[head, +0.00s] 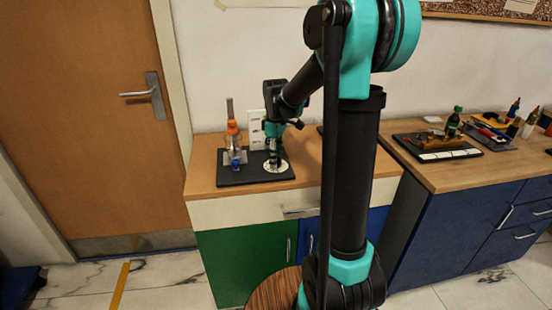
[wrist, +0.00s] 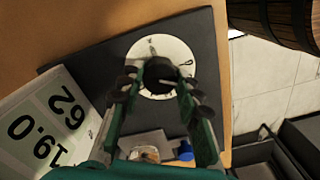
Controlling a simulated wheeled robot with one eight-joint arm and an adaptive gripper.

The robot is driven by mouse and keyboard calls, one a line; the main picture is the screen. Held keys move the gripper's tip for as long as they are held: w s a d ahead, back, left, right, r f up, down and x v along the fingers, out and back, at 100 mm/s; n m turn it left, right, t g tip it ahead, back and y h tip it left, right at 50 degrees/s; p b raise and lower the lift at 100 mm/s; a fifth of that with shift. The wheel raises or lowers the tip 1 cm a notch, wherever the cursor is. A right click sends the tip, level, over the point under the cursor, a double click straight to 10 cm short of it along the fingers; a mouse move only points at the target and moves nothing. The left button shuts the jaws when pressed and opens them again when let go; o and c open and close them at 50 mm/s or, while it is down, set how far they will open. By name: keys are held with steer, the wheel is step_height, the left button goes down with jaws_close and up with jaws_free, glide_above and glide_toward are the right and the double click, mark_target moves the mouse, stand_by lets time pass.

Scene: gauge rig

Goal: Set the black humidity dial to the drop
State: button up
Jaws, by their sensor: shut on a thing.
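The black humidity dial (wrist: 160,76) sits on a round white face (wrist: 178,52) in the wrist view. Small dark marks show on the face above and to the right of the knob; I cannot make out clearly which is the drop. A short grey pointer shows above the knob, toward the top of the face. My gripper (wrist: 161,84) has one finger on each side of the knob and is shut on it. In the head view my gripper (head: 274,152) points down over the white face (head: 276,168); the knob is mostly hidden there.
The face is on a black board (head: 235,178) on a wooden cabinet. A white display (wrist: 42,124) reading 62 and 19.0 stands beside it. An orange-topped item (head: 232,128) and a blue part (head: 236,164) are on the board's left. Another cabinet (head: 455,175) with tools is right.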

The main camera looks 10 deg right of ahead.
steer(key=o, duration=1.2)
steer(key=shift+c, duration=0.2)
step_height(320, 180, up, 12)
steer(key=s+d+f+m+t, duration=0.2)
steer(key=s+f+m, duration=0.4)
steer(key=s+f, duration=0.4)
steer(key=s+d+f+m+t, duration=0.2)
steer(key=s+f+m, duration=0.4)
steer(key=s+f, duration=0.4)
steer(key=shift+s, duration=1.2)
